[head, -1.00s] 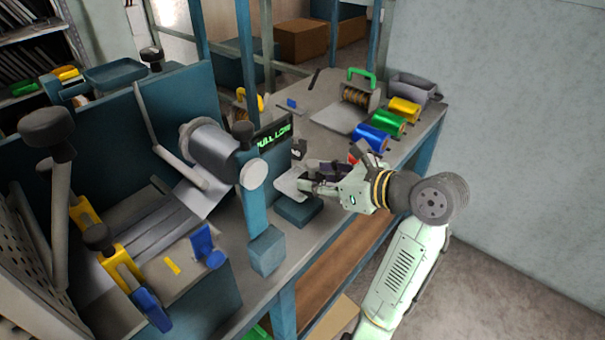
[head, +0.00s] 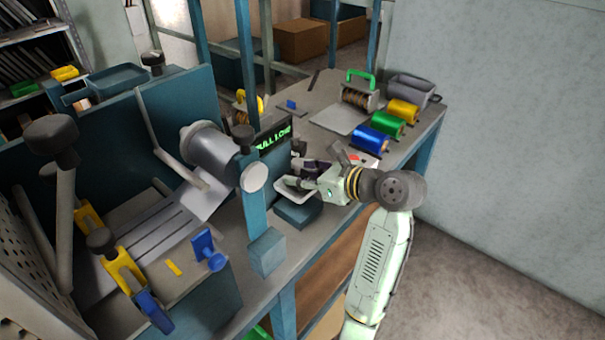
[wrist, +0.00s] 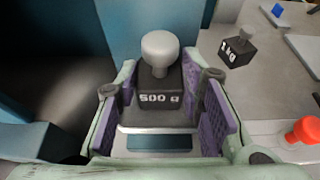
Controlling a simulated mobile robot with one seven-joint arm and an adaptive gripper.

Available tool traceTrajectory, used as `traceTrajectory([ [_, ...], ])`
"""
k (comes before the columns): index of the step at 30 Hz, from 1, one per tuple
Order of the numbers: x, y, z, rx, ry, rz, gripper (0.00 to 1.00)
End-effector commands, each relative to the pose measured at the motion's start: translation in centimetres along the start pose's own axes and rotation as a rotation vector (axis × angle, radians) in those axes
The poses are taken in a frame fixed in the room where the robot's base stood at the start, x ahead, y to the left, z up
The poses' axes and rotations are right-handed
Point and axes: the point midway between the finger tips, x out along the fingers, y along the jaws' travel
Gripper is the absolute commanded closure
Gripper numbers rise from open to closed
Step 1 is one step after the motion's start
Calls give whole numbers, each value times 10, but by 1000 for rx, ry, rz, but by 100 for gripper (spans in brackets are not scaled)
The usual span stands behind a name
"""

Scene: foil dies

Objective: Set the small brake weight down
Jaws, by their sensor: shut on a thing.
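The small brake weight (wrist: 160,85) is a dark block marked 500 g with a pale rounded knob on top. In the wrist view it stands upright between the purple pads of my gripper (wrist: 168,112), which is shut on it. A light grey pan (wrist: 135,129) lies below the weight; whether they touch I cannot tell. In the head view my gripper (head: 300,178) is over the pan (head: 296,196), above a teal block (head: 297,213). The weight is hard to make out there. A larger dark weight marked 1 KG (wrist: 237,48) stands apart on the bench.
A teal post (head: 254,210) and a green-lettered display (head: 272,139) stand just left of my gripper. A red knob (wrist: 303,131) is close on the right. Blue (head: 369,137), green (head: 387,123) and yellow (head: 403,111) rolls lie farther back.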

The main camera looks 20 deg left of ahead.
Motion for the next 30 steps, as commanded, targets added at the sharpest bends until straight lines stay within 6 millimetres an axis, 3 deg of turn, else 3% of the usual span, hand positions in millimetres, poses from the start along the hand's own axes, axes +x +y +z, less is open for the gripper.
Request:
traceTrajectory([
  [4,1,0,-1,1,-3,0,100],
  [5,1,0,-3,2,0,0,64],
  [13,1,0,-3,1,0,0,45],
  [25,-1,0,0,-2,-1,-1,45],
  [30,-31,-1,0,-1,-2,-5,45],
])
